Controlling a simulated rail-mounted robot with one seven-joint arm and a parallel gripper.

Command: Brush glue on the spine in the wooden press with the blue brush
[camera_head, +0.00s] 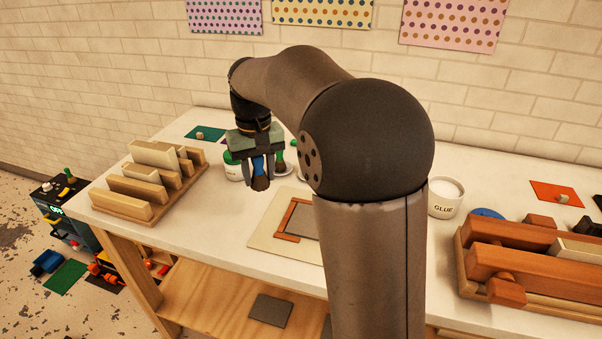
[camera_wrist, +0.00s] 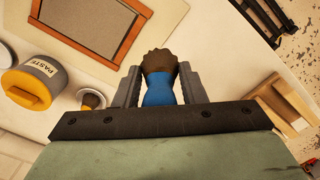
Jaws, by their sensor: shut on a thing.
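My gripper (camera_head: 258,180) is shut on the blue brush (camera_head: 258,165), above the left half of the table, left of my arm. In the wrist view the blue handle (camera_wrist: 158,95) sits between the fingers and the brown bristles (camera_wrist: 158,63) stick out past them. In the head view the bristles point down. The wooden press (camera_head: 510,265) stands at the right end of the table, far from my gripper. A pale block (camera_head: 578,250) shows between its beams, partly cut off by the picture edge. The white pot marked GLUE (camera_head: 445,205) stands behind and left of the press.
A wooden rack (camera_head: 125,207) with pale blocks stands at the left. A board with a brown frame (camera_head: 292,221) lies near the gripper. The PASTE pot (camera_wrist: 30,85) and another brush (camera_wrist: 91,101) are close by. A blue disc (camera_head: 487,213) lies beside the GLUE pot.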

